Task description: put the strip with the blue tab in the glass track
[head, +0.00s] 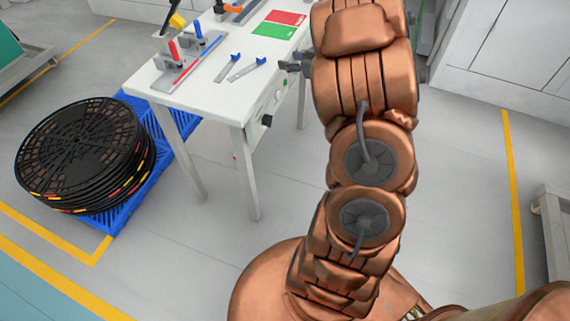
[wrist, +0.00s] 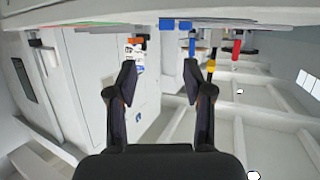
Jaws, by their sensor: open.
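Two thin grey strips lie side by side near the right edge of the white table in the head view, the left strip (head: 225,71) and the right strip (head: 243,71). Each has a blue tab at its far right end. My gripper (head: 292,66) is just right of the table edge, apart from both strips. In the wrist view my gripper (wrist: 160,82) is open, with nothing between its fingers. The table edge and some blue parts show beyond the fingertips. I cannot pick out the glass track for certain.
The white table (head: 150,83) carries a fixture with a red handle (head: 173,49) and a blue handle (head: 198,29). A green mat (head: 273,30) and a red mat (head: 287,17) lie farther back. Black reels (head: 80,145) stand on a blue pallet (head: 180,140) at left.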

